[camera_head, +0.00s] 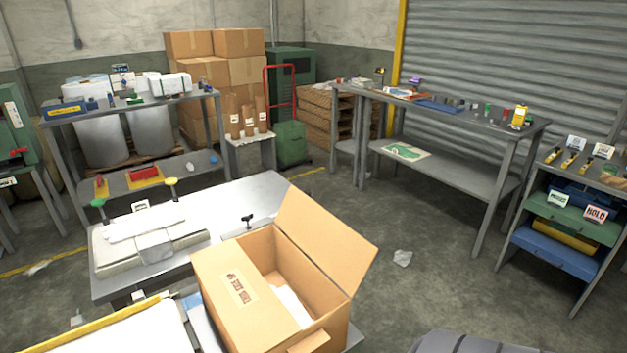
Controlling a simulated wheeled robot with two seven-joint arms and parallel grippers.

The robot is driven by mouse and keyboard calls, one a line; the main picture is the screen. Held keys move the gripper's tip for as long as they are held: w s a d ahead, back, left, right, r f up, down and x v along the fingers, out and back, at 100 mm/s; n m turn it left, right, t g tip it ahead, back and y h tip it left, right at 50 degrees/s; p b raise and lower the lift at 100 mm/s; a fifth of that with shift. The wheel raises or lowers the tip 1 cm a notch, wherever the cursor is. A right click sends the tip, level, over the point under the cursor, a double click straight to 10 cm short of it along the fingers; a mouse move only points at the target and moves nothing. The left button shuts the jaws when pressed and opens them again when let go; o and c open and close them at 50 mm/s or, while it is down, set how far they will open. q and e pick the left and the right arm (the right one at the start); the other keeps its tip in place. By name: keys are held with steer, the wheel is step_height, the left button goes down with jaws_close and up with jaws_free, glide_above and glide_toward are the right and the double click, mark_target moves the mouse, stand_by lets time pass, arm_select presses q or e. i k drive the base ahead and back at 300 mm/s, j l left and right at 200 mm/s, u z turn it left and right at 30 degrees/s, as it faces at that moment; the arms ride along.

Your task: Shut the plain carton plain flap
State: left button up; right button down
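A brown cardboard carton (225,312) stands open on the near right part of a grey metal table. A small flap (310,342) sticks out at the near end. Something white (290,305) lies inside; the rest of the inside is partly hidden by the walls. Neither of my grippers shows in the head view.
A white, yellow-edged surface (120,335) is at the lower left. Loaded benches stand behind and right.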

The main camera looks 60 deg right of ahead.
mark_target(346, 256)
steer(key=z, duration=1.95)
steer(key=k+l+z, duration=0.1)
steer(key=l+z, duration=0.2)
steer(key=k+l+z, duration=0.1)
steer(key=z, duration=0.25)
steer(key=l+z, duration=0.5)
steer(key=i+l+z, duration=0.15)
steer(key=z, duration=0.35)
steer(key=i+l+z, duration=0.15)
steer(key=l+z, duration=0.35)
steer(key=i+u, duration=0.25)
steer(key=i, duration=0.5)
steer(key=i+l+u, duration=0.25)
steer(key=i, duration=0.55)
steer(key=i+j+u, duration=0.15)
steer(key=i+u, duration=0.25)
steer(key=i+j+u, duration=0.1)
steer(key=i+u, duration=0.55)
steer(key=u, duration=0.15)
steer(key=i+l+u, duration=0.2)
steer(key=i+u, duration=0.2)
steer(key=i+l+u, duration=0.25)
steer(key=u, duration=0.15)
steer(key=i+j+u, duration=0.25)
steer(key=u, duration=0.2)
steer(key=i+j+u, duration=0.15)
steer(key=i+u, duration=1.1)
steer(key=i+j+u, duration=0.15)
steer(key=i, duration=0.25)
